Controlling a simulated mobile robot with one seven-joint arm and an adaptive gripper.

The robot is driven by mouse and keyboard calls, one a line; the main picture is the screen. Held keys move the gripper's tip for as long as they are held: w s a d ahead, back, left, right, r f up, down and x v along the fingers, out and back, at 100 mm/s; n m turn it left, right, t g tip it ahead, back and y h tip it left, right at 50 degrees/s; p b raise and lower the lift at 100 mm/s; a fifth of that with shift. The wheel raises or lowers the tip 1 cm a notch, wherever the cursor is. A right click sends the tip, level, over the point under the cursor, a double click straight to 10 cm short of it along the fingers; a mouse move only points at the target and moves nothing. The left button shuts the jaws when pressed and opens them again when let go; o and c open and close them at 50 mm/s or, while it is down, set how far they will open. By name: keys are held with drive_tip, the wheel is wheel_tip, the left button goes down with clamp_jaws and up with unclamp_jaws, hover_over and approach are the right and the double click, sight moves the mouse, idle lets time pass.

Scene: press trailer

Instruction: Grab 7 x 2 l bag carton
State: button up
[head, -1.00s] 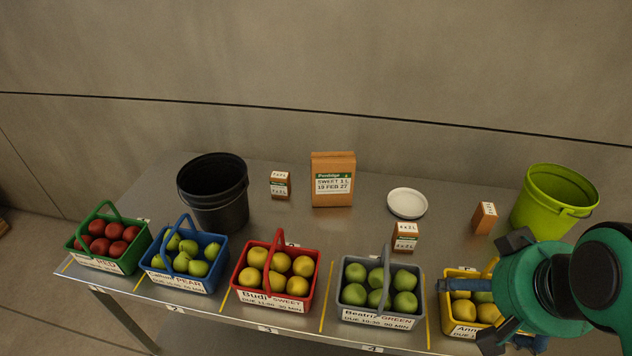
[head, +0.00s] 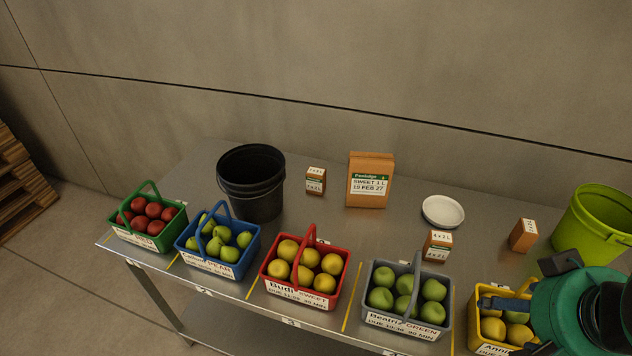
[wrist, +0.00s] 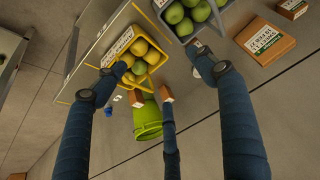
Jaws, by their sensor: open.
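Three small brown cartons with white labels stand on the metal table. The left carton (head: 315,181) is beside the black bucket and its label seems to read 7 x 2 L, though the print is small. The middle carton (head: 437,246) seems to read 4 x 2 L and stands behind the grey basket. The right carton (head: 523,236) is near the lime bucket and its label is unreadable. My gripper (head: 528,300) is open and empty above the yellow basket (head: 476,312) at the right. In the wrist view its fingers (wrist: 155,85) are spread wide.
Green, blue, red and grey fruit baskets (head: 363,300) line the front edge. Behind stand a black bucket (head: 251,183), a brown paper bag (head: 370,180), a white dish (head: 443,211) and a lime bucket (head: 590,222). The wall is close behind the table.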

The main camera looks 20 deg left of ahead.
drive_tip(key=w+a+r+g+p, duration=0.1)
drive_tip(key=w+a+r+p, duration=0.2)
drive_tip(key=w+r, duration=0.35)
drive_tip(key=w+a+r+p, duration=0.3)
drive_tip(key=w+a+r, duration=0.1)
drive_tip(key=w, duration=0.6)
drive_tip(key=w+a+g+p, duration=0.1)
drive_tip(key=w+a+p, duration=0.2)
drive_tip(key=w+a, duration=0.4)
drive_tip(key=w+a+g+p, duration=0.15)
drive_tip(key=w+a, duration=0.25)
drive_tip(key=w, duration=0.5)
drive_tip(key=w+a+f+p, duration=0.3)
drive_tip(key=w+a, duration=0.3)
drive_tip(key=a, duration=0.2)
drive_tip(key=w+a+f+p, duration=0.3)
drive_tip(key=w+a+f, duration=0.15)
drive_tip(key=a, duration=0.25)
drive_tip(key=w+a+f+g+p, duration=0.1)
drive_tip(key=w+a+f+p, duration=0.1)
drive_tip(key=a+f, duration=0.4)
drive_tip(key=w+a+f+g+p, duration=0.1)
drive_tip(key=w+a+f+p, duration=0.1)
drive_tip(key=a+f, duration=0.5)
drive_tip(key=a+p, duration=0.1)
drive_tip(key=a, duration=0.2)
drive_tip(key=shift+w+f, duration=0.2)
drive_tip(key=shift+w, duration=0.2)
